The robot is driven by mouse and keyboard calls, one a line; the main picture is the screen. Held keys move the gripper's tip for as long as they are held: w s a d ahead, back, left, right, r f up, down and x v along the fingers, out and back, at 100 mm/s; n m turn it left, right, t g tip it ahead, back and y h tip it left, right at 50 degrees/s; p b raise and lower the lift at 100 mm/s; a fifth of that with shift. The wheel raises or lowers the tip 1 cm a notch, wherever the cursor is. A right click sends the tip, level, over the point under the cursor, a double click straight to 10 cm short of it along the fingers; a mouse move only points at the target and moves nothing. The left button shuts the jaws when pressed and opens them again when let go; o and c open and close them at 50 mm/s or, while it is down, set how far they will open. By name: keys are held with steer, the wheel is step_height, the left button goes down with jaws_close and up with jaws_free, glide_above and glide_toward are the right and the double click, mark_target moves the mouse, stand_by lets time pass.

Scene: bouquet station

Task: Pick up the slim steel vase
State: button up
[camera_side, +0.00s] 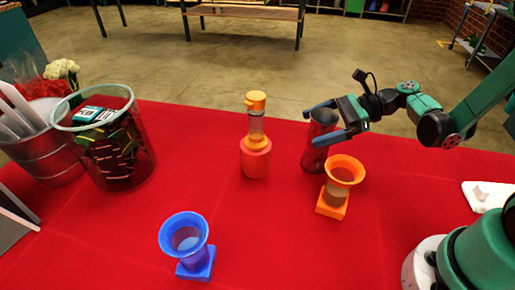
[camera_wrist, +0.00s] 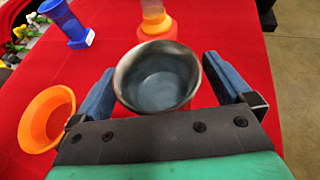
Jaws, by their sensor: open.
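The slim steel vase (camera_side: 314,150) stands upright on the red table in the side view, looking dark reddish from reflections. In the wrist view its round grey mouth (camera_wrist: 157,76) lies between my fingers. My gripper (camera_side: 324,121) is open, with one blue finger on either side of the vase near its top. In the wrist view both blue fingers of my gripper (camera_wrist: 165,82) show, with a gap at the right finger; the left finger is very close to the rim, and I cannot tell if it touches.
An orange vase (camera_side: 345,172) stands just in front of the steel vase. An orange bottle (camera_side: 256,150) stands to its left and a blue vase (camera_side: 185,240) at the front. A glass bin (camera_side: 117,150) and metal bucket (camera_side: 45,150) stand at far left.

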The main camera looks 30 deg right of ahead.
jaws_close()
steer(key=shift+r, duration=0.2)
stand_by(0.4)
